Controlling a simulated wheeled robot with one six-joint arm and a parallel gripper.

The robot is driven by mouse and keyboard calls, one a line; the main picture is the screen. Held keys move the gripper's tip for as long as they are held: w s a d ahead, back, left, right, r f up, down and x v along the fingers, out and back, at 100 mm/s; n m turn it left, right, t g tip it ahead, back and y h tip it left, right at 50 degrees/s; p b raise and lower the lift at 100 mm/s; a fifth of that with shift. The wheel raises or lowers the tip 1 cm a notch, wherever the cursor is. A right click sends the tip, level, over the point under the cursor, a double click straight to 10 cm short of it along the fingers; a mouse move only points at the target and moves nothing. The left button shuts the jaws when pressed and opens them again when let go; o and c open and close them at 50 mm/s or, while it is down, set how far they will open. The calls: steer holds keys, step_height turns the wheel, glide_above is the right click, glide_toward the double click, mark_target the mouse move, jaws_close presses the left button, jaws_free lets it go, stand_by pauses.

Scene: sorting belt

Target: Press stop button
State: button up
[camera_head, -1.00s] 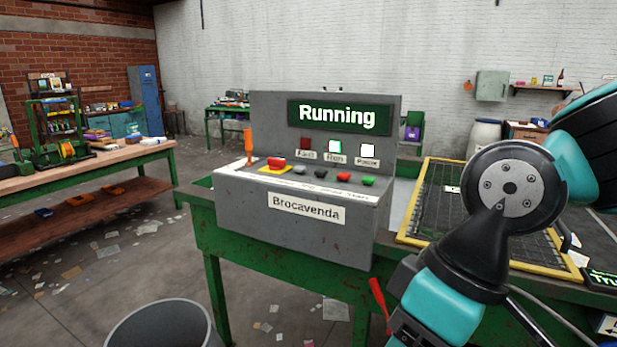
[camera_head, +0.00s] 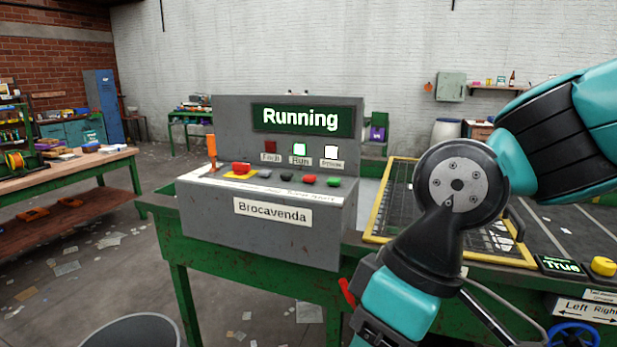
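A grey control box (camera_head: 206,222) labelled "Brocavenda" stands on a green table. Its screen (camera_head: 301,118) reads "Running". A large red button (camera_head: 241,168) on a yellow base sits at the left of its top panel. A smaller red button (camera_head: 309,179) sits further right, beside a green button (camera_head: 333,181). Dark and grey buttons lie between the two red ones. Their small labels are too blurred to read. My arm stands to the right of the box, apart from the buttons. My gripper is not visible.
An orange lever (camera_head: 212,151) stands upright at the box's left end. A yellow-framed mesh panel (camera_head: 398,205) lies right of the box. A yellow knob (camera_head: 603,266) is at the far right. A round bin (camera_head: 135,332) stands on the floor in front.

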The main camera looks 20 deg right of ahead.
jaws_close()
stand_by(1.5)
